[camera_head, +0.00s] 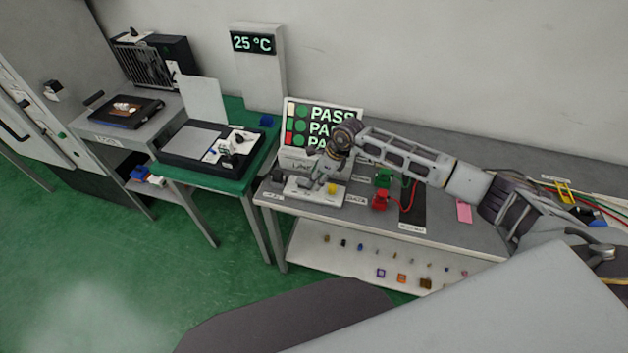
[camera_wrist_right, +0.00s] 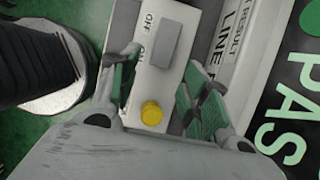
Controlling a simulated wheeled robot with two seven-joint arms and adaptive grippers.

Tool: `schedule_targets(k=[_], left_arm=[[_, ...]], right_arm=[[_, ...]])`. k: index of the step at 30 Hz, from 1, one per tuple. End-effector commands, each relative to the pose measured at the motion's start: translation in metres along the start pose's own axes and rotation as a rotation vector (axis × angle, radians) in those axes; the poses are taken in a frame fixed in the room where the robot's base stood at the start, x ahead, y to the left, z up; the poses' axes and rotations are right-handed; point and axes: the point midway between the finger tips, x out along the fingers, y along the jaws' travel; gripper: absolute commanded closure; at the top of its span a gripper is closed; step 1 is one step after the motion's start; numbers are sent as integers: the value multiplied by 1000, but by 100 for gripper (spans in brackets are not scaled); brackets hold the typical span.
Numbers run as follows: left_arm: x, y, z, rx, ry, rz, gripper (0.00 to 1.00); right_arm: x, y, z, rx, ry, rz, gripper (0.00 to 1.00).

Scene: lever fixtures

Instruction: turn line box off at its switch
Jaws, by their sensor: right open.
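The line box (camera_head: 300,190) is a pale box near the front left of the grey bench, with a yellow round button (camera_head: 332,188) on top. In the right wrist view the box has OFF and ON labels beside a grey switch (camera_wrist_right: 165,43), and the yellow button (camera_wrist_right: 151,113) is nearer me. My right gripper (camera_head: 318,184) is over the box, pointing down. Its open fingers, with green pads, lie on either side of the box's button end in the wrist view (camera_wrist_right: 163,92). Whether they touch it I cannot tell. My left gripper is not in view.
A display (camera_head: 318,127) reading PASS stands behind the box. Red (camera_head: 380,200) and green (camera_head: 384,177) fixtures with wires are to its right, near a pink pad (camera_head: 464,211). A green table (camera_head: 235,186) stands left. Small parts lie on the lower shelf (camera_head: 345,262).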

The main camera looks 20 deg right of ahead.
Motion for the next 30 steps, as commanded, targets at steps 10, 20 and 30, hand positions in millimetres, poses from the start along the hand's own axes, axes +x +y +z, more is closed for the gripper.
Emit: schedule_targets(k=[10, 20, 30], left_arm=[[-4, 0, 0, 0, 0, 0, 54], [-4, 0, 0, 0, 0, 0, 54], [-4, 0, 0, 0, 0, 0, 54]], right_arm=[[27, 0, 0, 0, 1, 1, 54], [30, 0, 0, -1, 1, 0, 54], [29, 0, 0, -1, 1, 0, 92]])
